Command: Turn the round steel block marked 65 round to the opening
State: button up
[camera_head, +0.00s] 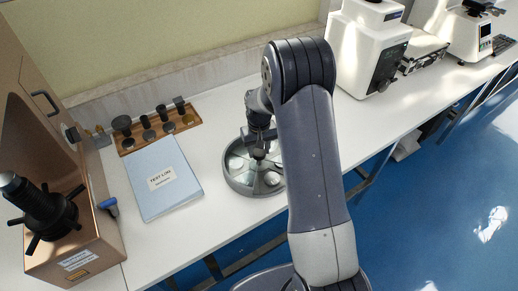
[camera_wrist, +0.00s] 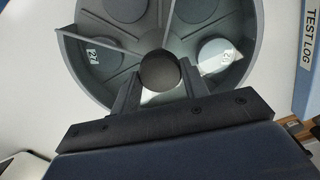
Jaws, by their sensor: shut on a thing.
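A round grey divided tray (camera_head: 232,181) stands on the white bench. It also fills the upper part of the wrist view (camera_wrist: 72,48). Walls split it into compartments holding round steel blocks. One block with a white tag, perhaps 27, is at left (camera_wrist: 103,57); another tagged block is at right (camera_wrist: 215,56), its number unclear. Untagged-looking discs lie at the top. I cannot read 65 on any block. My gripper (camera_head: 259,150) reaches down to the tray's centre. Its fingers are shut on the dark round knob (camera_wrist: 160,71) there. My arm hides the tray's right side.
A blue test log folder (camera_head: 165,178) lies left of the tray. Behind it is a wooden rack (camera_head: 158,130) with dark fittings. A brown tester (camera_head: 75,225) stands far left, a white tester (camera_head: 365,50) at back right. Bench is clear between tray and white tester.

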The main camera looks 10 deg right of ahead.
aim_at(259, 152)
jog(key=shift+c, duration=0.6)
jog(key=shift+b, duration=0.6)
jog(key=shift+m, duration=0.3)
jog(key=o, duration=1.4)
jog(key=shift+r, duration=0.15)
notch_tip(259, 152, up, 11)
jog(key=shift+f+b, duration=0.2)
jog(key=shift+b, duration=0.45)
